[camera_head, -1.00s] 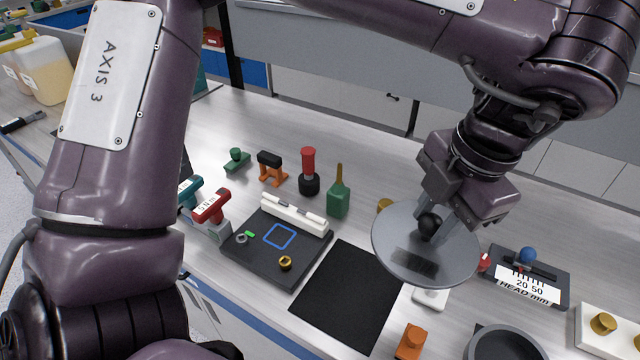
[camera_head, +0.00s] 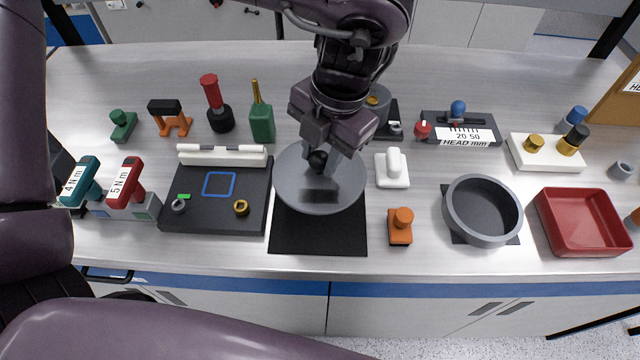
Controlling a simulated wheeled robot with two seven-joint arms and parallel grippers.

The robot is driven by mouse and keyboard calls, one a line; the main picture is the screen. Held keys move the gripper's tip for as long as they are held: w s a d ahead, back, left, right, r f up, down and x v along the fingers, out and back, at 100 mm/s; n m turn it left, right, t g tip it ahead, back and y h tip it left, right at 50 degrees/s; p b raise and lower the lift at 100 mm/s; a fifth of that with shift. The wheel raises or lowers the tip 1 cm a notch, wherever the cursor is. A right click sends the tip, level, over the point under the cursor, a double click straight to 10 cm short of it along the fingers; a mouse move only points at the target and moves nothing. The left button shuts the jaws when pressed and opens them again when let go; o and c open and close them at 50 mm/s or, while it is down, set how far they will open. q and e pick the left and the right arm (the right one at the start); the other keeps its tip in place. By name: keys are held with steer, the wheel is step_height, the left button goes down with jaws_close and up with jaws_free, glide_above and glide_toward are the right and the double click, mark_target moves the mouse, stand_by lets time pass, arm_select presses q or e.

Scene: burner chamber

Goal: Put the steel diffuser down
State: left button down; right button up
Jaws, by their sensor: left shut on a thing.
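The steel diffuser (camera_head: 322,192) is a round grey disc with a black knob (camera_head: 317,160) on top. My left gripper (camera_head: 325,158) is shut on the knob from above. The disc lies over the far part of a black mat (camera_head: 318,236) and hides that part, with its far edge beyond the mat. Whether the disc touches the mat or hovers just above it, I cannot tell. The fingertips are partly hidden behind the knob. My right gripper is not in view.
A dark panel (camera_head: 193,206) with a white bar stands left of the mat. A white handled block (camera_head: 392,170) and an orange piece (camera_head: 400,228) are close on the right. Farther right are a grey round pan (camera_head: 452,205) and a red tray (camera_head: 545,235). A green bottle (camera_head: 261,122) stands behind.

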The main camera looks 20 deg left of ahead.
mark_target(321, 167)
arm_select(q)
step_height(321, 167, down, 3)
steer(key=shift+f, duration=0.75)
step_height(321, 167, down, 2)
steer(key=shift+s+f, duration=0.1)
steer(key=shift+f, duration=0.55)
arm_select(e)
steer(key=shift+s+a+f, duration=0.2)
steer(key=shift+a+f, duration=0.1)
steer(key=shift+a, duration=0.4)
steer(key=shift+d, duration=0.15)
arm_select(q)
steer(key=c, duration=1.1)
jaws_free()
steer(key=shift+f, duration=0.1)
steer(key=shift+o, duration=0.2)
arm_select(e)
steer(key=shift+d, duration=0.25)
